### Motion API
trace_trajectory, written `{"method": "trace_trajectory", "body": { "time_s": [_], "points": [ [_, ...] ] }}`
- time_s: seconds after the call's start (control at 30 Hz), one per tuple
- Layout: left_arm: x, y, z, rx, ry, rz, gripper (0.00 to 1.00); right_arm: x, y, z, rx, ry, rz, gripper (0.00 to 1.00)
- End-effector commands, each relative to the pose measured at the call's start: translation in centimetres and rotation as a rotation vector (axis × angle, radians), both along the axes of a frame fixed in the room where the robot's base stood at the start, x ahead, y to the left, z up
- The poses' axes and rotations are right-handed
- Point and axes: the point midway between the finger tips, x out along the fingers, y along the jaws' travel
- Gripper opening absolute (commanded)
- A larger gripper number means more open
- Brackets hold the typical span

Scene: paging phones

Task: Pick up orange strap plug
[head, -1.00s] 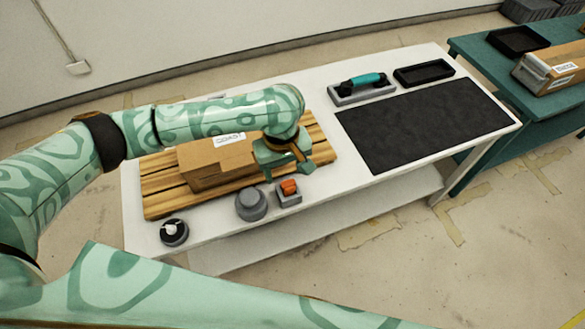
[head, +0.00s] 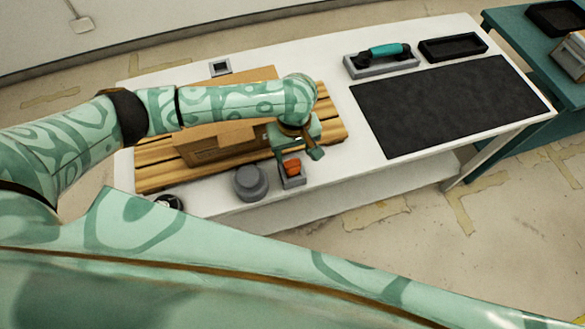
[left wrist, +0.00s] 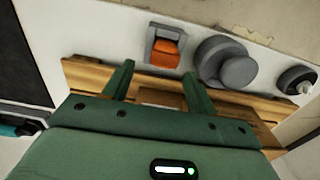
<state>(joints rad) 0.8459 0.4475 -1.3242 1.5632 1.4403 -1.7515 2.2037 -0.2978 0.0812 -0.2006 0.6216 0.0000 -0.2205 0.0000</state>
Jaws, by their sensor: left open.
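The orange strap plug (head: 292,167) sits in a small grey holder (head: 294,181) at the table's front edge. In the left wrist view the orange plug (left wrist: 164,53) shows beyond my fingertips, a little left of the middle between them. My left gripper (head: 298,155) is open and empty, just behind and above the plug in the head view. Its two green fingers (left wrist: 157,75) stand apart in the left wrist view, with the plug not between them. My right gripper is not in view.
A grey round knob (head: 251,183) stands just left of the plug, and a black dial (head: 170,202) farther left. A cardboard box (head: 215,148) lies on a wooden pallet (head: 160,180) under my arm. A black mat (head: 432,105) covers the right side.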

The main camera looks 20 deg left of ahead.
Motion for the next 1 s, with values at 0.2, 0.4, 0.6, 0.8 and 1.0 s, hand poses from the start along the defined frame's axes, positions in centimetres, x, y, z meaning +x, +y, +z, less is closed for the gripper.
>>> {"method": "trace_trajectory", "body": {
  "time_s": [0.2, 0.4, 0.6, 0.8, 1.0],
  "points": [
    [-0.8, 0.2, -3.6, 0.001, 0.003, -0.001, 0.57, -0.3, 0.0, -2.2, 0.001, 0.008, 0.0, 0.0],
    [-0.6, 0.3, -5.1, 0.002, 0.0, -0.001, 0.57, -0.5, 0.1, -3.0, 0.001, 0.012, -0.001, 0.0],
    [-0.6, 0.2, -4.9, 0.002, -0.001, -0.001, 0.41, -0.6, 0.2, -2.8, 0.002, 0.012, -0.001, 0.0],
    [-0.6, 0.2, -4.9, 0.001, -0.002, -0.001, 0.08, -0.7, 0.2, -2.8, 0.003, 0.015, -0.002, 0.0],
    [-0.6, 0.2, -4.8, 0.001, -0.002, -0.001, 0.08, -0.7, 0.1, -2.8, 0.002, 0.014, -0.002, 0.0]
  ]
}}
